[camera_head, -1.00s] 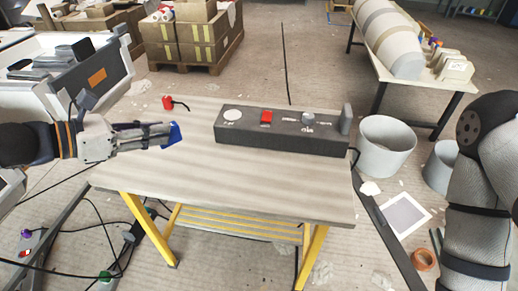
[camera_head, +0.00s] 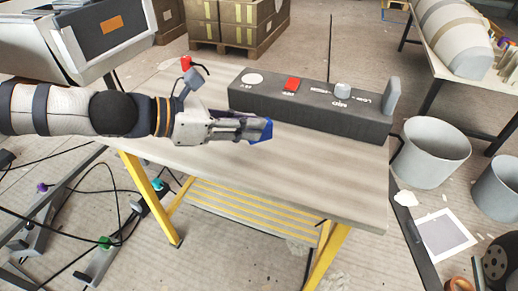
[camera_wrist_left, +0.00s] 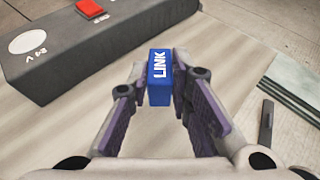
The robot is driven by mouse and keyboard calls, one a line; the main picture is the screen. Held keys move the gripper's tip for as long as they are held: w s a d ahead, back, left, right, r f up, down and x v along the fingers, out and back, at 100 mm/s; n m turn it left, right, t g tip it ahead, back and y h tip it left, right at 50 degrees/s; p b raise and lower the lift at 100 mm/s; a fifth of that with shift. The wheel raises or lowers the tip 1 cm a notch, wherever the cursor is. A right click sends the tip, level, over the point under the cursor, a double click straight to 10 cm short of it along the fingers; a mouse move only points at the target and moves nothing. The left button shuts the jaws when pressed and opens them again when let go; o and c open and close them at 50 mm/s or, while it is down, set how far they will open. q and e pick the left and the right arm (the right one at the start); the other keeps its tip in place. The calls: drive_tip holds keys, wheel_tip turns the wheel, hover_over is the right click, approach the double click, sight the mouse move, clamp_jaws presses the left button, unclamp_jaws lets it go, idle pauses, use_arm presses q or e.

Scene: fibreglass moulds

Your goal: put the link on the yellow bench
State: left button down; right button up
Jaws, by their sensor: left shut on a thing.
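The link is a small blue block marked LINK (camera_wrist_left: 159,78). In the left wrist view it stands between the fingertips of my left gripper (camera_wrist_left: 163,95), which is shut on it. In the head view my left gripper (camera_head: 255,130) holds the link (camera_head: 266,130) over the middle of the bench; the fingers hide most of it. The yellow bench (camera_head: 330,195) has a grey wood-like top and yellow legs. I cannot tell how high the link is above the top. My right gripper is not in view.
A long dark grey box (camera_head: 300,108) with a red button stands along the bench's back edge, just beyond my left gripper. A small red object (camera_head: 186,63) is at the back left. Grey buckets (camera_head: 434,150) stand on the floor at the right. The bench's front right is clear.

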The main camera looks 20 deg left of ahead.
use_arm(q)
drive_tip(key=shift+w+d+f, duration=0.15)
drive_tip(key=shift+f, duration=0.2)
drive_tip(key=shift+w+d+f, duration=0.15)
drive_tip(key=shift+f, duration=0.2)
drive_tip(key=shift+w+d+f+b, duration=0.15)
drive_tip(key=shift+f+b, duration=0.6)
drive_tip(key=shift+f, duration=0.1)
drive_tip(key=shift+w+d+f+b, duration=0.1)
drive_tip(key=shift+d+f+b, duration=0.05)
drive_tip(key=shift+f+b, duration=0.6)
drive_tip(key=c, duration=1.5)
unclamp_jaws()
drive_tip(key=shift+o, duration=0.2)
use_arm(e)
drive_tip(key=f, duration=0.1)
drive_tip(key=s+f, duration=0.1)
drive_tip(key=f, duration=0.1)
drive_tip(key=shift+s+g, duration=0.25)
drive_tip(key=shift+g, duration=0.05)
